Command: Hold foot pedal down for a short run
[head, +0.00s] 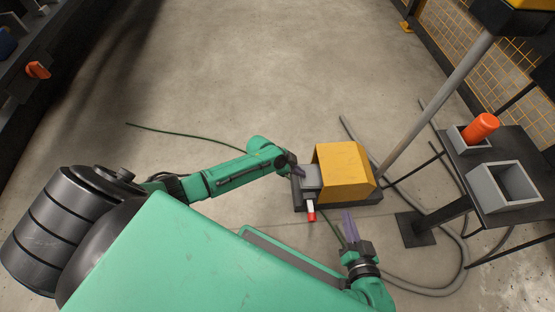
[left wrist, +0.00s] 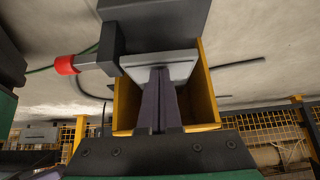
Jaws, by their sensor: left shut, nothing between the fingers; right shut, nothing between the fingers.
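The foot pedal is a yellow housing (head: 343,168) on a dark base on the floor, with a grey pedal plate (head: 312,177) at its left side. A small white piece with a red tip (head: 311,215) sticks out at the front; its red part also shows in the left wrist view (left wrist: 65,65). My left gripper (head: 297,178) is shut and empty at the pedal plate. In the left wrist view its purple fingers (left wrist: 160,72) overlap the grey plate (left wrist: 165,58); I cannot tell whether they press it. My right gripper (head: 347,212) is shut and empty, in front of the pedal.
A dark table (head: 510,150) at the right carries a grey open box (head: 476,188) and an orange cylinder (head: 483,126) in a grey holder. A slanted grey post (head: 440,100) stands behind the pedal. Hoses (head: 440,290) lie on the floor.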

